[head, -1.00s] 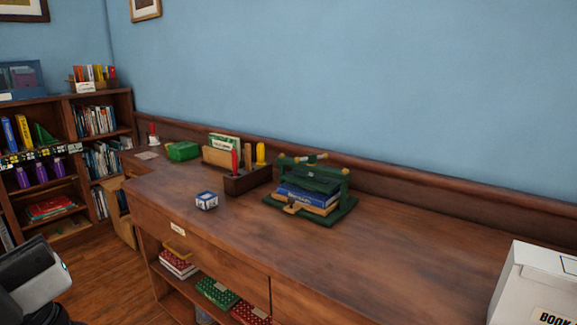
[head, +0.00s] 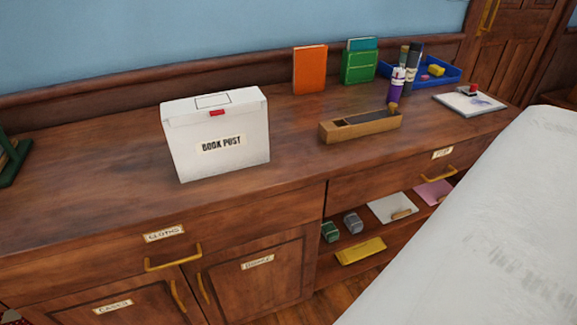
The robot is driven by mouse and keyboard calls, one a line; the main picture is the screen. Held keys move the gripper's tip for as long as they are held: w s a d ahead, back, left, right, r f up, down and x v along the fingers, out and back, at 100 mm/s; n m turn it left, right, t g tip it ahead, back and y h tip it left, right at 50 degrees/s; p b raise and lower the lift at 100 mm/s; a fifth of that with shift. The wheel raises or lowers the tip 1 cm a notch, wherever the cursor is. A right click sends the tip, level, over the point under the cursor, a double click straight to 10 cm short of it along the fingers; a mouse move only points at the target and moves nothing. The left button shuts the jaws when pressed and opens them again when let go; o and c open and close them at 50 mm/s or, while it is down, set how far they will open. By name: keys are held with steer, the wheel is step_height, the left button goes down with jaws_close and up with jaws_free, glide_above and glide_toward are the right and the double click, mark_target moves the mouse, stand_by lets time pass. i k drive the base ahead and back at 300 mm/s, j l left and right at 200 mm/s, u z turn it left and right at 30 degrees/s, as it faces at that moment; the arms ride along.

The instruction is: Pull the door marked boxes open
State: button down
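Two cupboard doors stand side by side low in the counter. The right door (head: 262,285) bears a small label (head: 257,262) that is blurred but could read "boxes". Its upright brass handle (head: 203,288) is at its left edge, and the door looks shut. The left door (head: 120,312) has a label (head: 113,307) too blurred to read surely and a handle (head: 178,296) at its right edge. My gripper is not in view; a large pale part of my arm seems to fill the lower right.
A drawer marked "cloths" (head: 164,233) with a brass handle (head: 173,260) sits above the doors. A white "book post" box (head: 215,135) stands on the counter. Open shelves (head: 335,278) are to the right. Little floor shows.

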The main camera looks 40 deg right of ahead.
mark_target(262, 288)
steer(key=k+z, duration=0.15)
steer(key=z, duration=0.2)
steer(key=k+l+z, duration=0.1)
steer(key=z, duration=0.25)
steer(key=l+u, duration=0.25)
steer(key=l, duration=0.25)
steer(key=k+l+u, duration=0.1)
steer(key=l+u, duration=0.15)
steer(key=l, duration=0.3)
steer(key=l+u, duration=0.5)
steer(key=l, duration=0.55)
steer(key=k, duration=0.7)
steer(key=i+j+u, duration=0.1)
steer(key=i, duration=0.2)
steer(key=i+j, duration=0.15)
steer(key=i, duration=0.2)
steer(key=u, duration=0.05)
